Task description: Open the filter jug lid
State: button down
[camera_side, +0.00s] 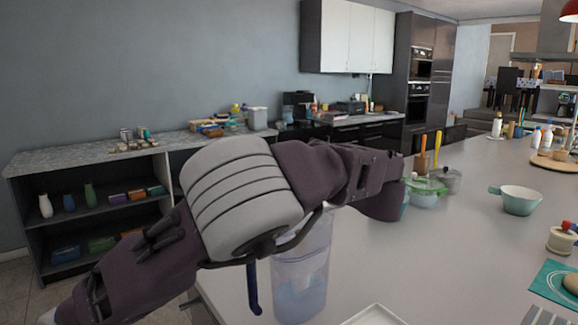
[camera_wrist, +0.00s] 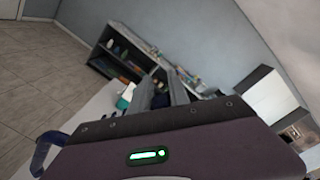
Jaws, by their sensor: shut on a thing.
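The filter jug (camera_side: 300,278), clear and bluish, stands on the pale counter in the side view, below my arm. Its dark blue handle (camera_side: 252,288) hangs on the left side and also shows at the lower left in the wrist view (camera_wrist: 44,152). My arm hides the jug's top in the side view. My gripper (camera_wrist: 162,92) shows in the wrist view, its grey fingers close together around a dark blue part that seems to be the lid. My gripper's body covers most of the jug there, so the lid's angle cannot be told.
A white tray (camera_side: 373,315) lies on the counter right of the jug. A green-rimmed bowl (camera_side: 425,192), a grey pot (camera_side: 449,180) and a mint saucepan (camera_side: 519,199) stand farther back. A shelf unit (camera_side: 95,190) stands against the wall.

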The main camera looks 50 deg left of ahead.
jog(key=s+f+n, duration=0.2)
jog(key=s+n, duration=0.8)
jog(key=s, duration=0.1)
jog(key=shift+d+f, duration=0.25)
jog(key=shift+d, duration=0.15)
jog(key=shift+s, duration=0.15)
jog(key=c, duration=1.2)
grip_release()
jog(key=shift+c, duration=0.2)
jog(key=d, duration=0.7)
jog(key=shift+w, duration=0.25)
